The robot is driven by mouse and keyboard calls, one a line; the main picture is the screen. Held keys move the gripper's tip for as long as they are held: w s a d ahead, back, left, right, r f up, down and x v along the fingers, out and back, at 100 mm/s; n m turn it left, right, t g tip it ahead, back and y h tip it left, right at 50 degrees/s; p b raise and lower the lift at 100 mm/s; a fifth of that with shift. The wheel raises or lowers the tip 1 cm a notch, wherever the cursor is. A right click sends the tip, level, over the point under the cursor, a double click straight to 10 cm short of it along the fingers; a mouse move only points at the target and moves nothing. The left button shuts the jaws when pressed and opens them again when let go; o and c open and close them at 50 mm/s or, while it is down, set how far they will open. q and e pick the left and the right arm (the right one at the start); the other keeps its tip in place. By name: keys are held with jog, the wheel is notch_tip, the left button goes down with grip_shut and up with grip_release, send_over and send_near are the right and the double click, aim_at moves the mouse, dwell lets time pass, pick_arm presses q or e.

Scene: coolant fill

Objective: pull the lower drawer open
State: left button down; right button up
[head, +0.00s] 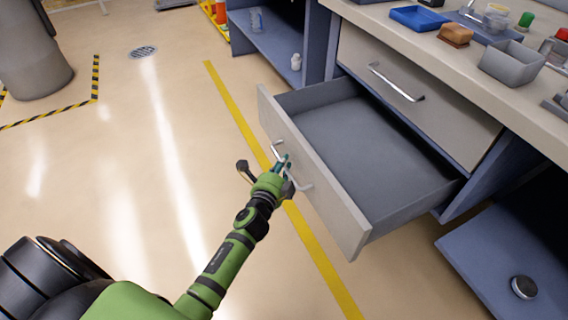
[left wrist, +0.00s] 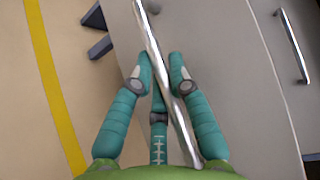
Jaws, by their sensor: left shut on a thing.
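The lower drawer (head: 315,190) stands pulled well out of the bench in the head view, and its grey inside is empty. My left gripper (head: 284,164) is at the drawer's front, shut on its silver bar handle (head: 304,184). In the left wrist view the teal fingers of my left gripper (left wrist: 162,75) sit on both sides of the handle (left wrist: 150,40), which runs between them. The upper drawer (head: 412,85) is shut, with its own handle (head: 396,82). My right gripper is not in view.
The bench top (head: 445,52) carries a blue tray (head: 418,18), a brown sponge-like block (head: 455,35) and a grey bin (head: 512,63). A low blue shelf (head: 500,262) with a round metal object (head: 523,287) is at lower right. The floor left of the yellow line (head: 232,108) is mostly clear.

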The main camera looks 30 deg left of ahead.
pick_arm(q)
jog(key=shift+d+f, duration=0.1)
jog(key=c, duration=1.4)
grip_release()
jog(key=shift+s, duration=0.1)
jog(key=s, duration=0.4)
jog(key=s+d+r, duration=0.1)
jog(key=s, duration=0.6)
jog(key=shift+s+d+r, duration=0.25)
jog(key=shift+s+r, duration=0.05)
jog(key=shift+r, duration=0.1)
